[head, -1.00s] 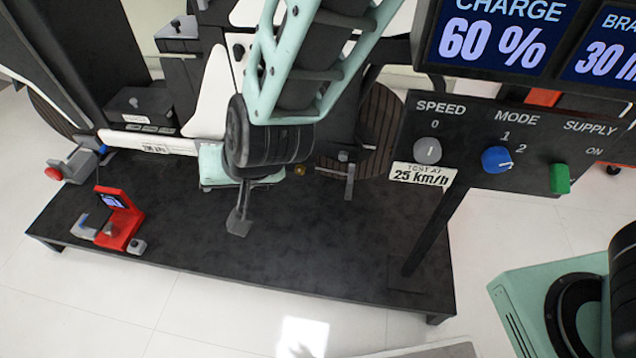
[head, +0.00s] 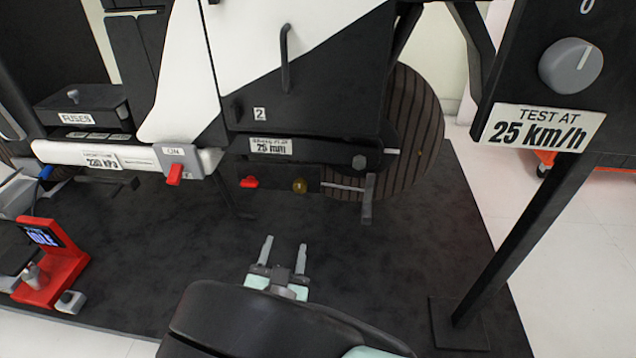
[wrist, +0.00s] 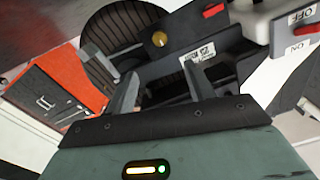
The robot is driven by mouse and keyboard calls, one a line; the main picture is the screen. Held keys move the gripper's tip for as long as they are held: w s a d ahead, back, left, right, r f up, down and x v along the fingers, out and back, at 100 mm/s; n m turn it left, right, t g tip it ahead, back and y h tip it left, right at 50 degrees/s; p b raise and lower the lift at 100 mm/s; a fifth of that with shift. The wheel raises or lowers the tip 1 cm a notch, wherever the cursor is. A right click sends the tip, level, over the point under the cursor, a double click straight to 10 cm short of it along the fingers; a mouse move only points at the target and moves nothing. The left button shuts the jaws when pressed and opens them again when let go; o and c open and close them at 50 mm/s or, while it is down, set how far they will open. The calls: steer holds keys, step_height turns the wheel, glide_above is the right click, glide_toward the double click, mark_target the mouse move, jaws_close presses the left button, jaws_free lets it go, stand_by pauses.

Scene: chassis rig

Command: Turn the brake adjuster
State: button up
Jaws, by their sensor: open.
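A small round brass knob (head: 299,185), which looks like the brake adjuster, sits on a dark bar low on the chassis, with a thin rod running right from it to an upright grey lever (head: 368,198). The knob also shows in the wrist view (wrist: 159,39), beyond the fingers and roughly between them. My gripper (head: 285,243) is open and empty, below and in front of the knob in the head view, and apart from it. Its two fingers also show in the wrist view (wrist: 158,70).
A red handle (head: 249,182) sits just left of the knob. A label reading 25 mm (head: 270,146) is above it. A red switch (head: 174,174) is further left. The slatted wheel (head: 418,130) is behind on the right. The console post (head: 515,235) stands at right. The dark platform (head: 420,270) is clear in front.

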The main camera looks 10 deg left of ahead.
mark_target(299, 189)
steer(key=w+b, duration=0.2)
steer(key=w, duration=0.3)
steer(key=w+b, duration=0.3)
steer(key=w, duration=0.3)
steer(key=w+b, duration=0.2)
steer(key=w, duration=0.3)
steer(key=shift+w+a+f+b, duration=0.15)
steer(key=shift+a+f+b, duration=0.05)
steer(key=shift+a+b, duration=0.2)
steer(key=shift+w+r, duration=0.15)
steer(key=shift+w, duration=0.4)
steer(key=c, duration=1)
